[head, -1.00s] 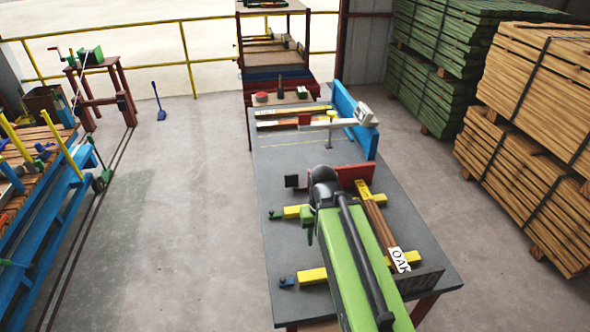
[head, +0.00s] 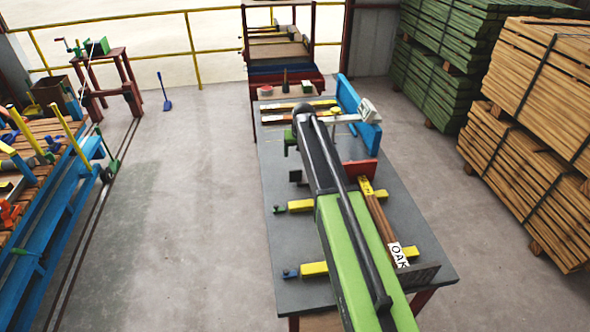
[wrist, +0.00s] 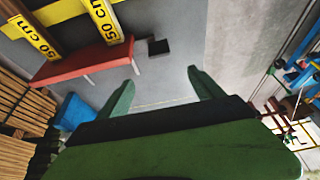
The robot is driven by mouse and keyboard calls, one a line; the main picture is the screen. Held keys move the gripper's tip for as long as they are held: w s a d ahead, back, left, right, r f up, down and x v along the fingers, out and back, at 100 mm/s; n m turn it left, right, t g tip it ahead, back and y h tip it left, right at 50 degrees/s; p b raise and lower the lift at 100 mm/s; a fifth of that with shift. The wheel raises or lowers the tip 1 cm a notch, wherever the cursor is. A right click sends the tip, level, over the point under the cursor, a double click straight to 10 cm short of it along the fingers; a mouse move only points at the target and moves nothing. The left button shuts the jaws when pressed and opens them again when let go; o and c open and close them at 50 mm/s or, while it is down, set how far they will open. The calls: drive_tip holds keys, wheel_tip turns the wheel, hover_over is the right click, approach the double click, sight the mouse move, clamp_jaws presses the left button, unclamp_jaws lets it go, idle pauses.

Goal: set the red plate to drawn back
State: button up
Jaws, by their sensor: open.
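The red plate (head: 366,171) stands across the grey table (head: 284,237), partly hidden behind my arm in the head view. It also shows at upper left in the wrist view (wrist: 85,63). A dark block (wrist: 158,47) sits beyond the plate's end; in the head view it is a small dark shape (head: 295,176) left of my arm. My gripper (wrist: 161,78) is open and empty, its two green fingers spread. In the wrist view the plate lies left of the fingers, apart from them. In the head view only a green finger (head: 290,142) shows clearly.
A brown board labelled OAK (head: 382,222) lies beside my arm, over yellow bars (head: 313,269). A blue upright panel (head: 357,110) and a white device (head: 369,108) stand behind the plate. Timber stacks are at right, a blue-framed bench (head: 55,215) at left. Floor between is clear.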

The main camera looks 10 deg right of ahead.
sight(295, 170)
drive_tip(key=b+x, duration=1.6)
drive_tip(key=x, duration=0.1)
drive_tip(key=shift+f, duration=0.35)
drive_tip(key=shift+s+r, duration=0.1)
clamp_jaws()
